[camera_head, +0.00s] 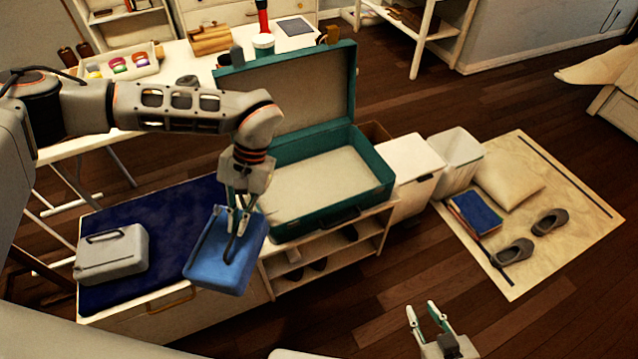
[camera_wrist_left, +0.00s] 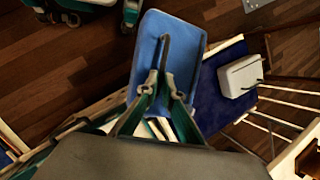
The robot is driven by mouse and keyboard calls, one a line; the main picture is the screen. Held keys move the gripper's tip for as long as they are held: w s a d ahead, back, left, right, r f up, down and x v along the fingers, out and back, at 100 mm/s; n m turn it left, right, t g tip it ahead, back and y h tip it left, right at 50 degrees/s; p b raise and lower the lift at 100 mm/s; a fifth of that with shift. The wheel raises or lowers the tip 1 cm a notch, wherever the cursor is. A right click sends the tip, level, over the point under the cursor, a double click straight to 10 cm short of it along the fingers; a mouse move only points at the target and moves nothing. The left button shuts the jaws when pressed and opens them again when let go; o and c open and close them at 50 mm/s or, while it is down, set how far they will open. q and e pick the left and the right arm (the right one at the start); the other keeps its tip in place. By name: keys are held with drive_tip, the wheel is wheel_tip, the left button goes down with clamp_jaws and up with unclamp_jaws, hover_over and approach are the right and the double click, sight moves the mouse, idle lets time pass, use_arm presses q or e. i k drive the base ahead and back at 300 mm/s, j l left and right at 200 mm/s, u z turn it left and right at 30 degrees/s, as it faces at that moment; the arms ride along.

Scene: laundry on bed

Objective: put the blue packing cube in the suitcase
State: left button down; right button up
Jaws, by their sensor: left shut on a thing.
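The blue packing cube (camera_head: 213,262) hangs tilted from my left gripper (camera_head: 240,222), which is shut on its dark handle. The cube is held in front of the bench, left of the suitcase. In the left wrist view the blue cube (camera_wrist_left: 183,40) shows beyond the fingers of my left gripper (camera_wrist_left: 162,80). The open teal suitcase (camera_head: 385,178) stands on the bench with its lid up, and the visible part of its inside is empty. My right gripper (camera_head: 430,318) is open and empty, low in the head view over the floor.
A grey packing cube (camera_head: 112,254) lies on the dark blue cushion (camera_head: 176,218) of the bench. White bins (camera_head: 412,172) stand right of the suitcase. A mat (camera_head: 560,225) with shoes, books and a pillow lies farther right. A table with small items stands behind.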

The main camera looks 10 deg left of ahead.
sight(319, 193)
drive_tip(key=i+l+u, duration=0.3)
drive_tip(key=l, duration=0.35)
drive_tip(key=i+l+u, duration=0.15)
drive_tip(key=i, duration=0.2)
drive_tip(key=i+l+u, duration=0.15)
drive_tip(key=i+l, duration=0.15)
drive_tip(key=i, duration=0.05)
